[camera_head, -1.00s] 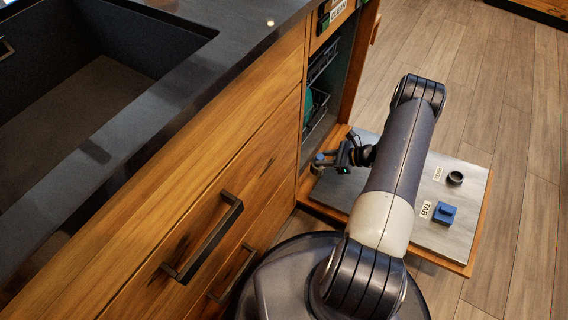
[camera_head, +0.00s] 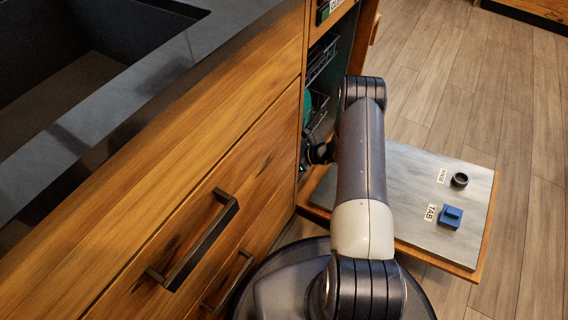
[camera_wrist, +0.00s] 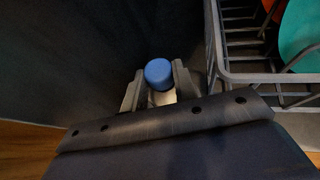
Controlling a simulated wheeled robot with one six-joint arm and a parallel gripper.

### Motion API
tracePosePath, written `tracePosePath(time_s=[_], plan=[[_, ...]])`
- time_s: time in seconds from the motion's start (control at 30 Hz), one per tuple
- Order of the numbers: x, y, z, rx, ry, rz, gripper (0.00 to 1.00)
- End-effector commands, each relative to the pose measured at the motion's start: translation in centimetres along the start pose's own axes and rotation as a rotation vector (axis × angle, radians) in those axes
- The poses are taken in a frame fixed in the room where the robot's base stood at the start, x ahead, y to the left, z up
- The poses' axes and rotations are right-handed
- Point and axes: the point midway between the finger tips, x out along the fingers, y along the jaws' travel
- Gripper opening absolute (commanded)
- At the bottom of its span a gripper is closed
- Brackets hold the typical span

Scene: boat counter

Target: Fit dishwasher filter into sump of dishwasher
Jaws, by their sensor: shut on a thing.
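In the wrist view my gripper (camera_wrist: 160,92) is shut on the dishwasher filter (camera_wrist: 159,73), of which a round blue top and a pale part below it show between the fingers. The gripper is inside the dark dishwasher, beside the lower rack (camera_wrist: 262,75). In the head view the fingers and the filter are hidden behind the cabinet edge; only my wrist shows at the opening. The dishwasher door (camera_head: 410,175) is folded down flat. The sump is not visible in either view.
On the open door lie a blue block (camera_head: 450,216) by a TAB label (camera_head: 430,212) and a dark ring (camera_head: 459,180) by another label. The rack holds a teal dish (camera_wrist: 302,35) and an orange item. A drawer handle (camera_head: 198,243) sticks out at the left.

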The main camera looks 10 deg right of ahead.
Motion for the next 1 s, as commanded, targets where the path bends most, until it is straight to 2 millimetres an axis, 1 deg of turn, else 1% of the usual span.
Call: tracePosePath(time_s=[0.03, 0.1, 0.2, 0.43, 0.6, 0.63, 0.87, 1.0], plan=[[0.5, 0.1, -0.9, 0.002, 0.000, 0.001, 0.00], [1.0, 0.1, -1.9, 0.002, 0.000, 0.001, 0.00], [1.5, 0.0, -2.7, 0.001, 0.000, 0.000, 0.00], [1.4, 0.0, -2.6, 0.000, 0.000, 0.000, 0.00], [1.6, 0.0, -3.0, 0.001, 0.000, 0.000, 0.00], [1.5, 0.0, -2.9, 0.001, 0.000, 0.000, 0.30], [1.5, 0.1, -2.9, 0.001, 0.000, 0.000, 0.48], [1.5, 0.1, -2.9, 0.001, 0.000, 0.000, 0.49]])
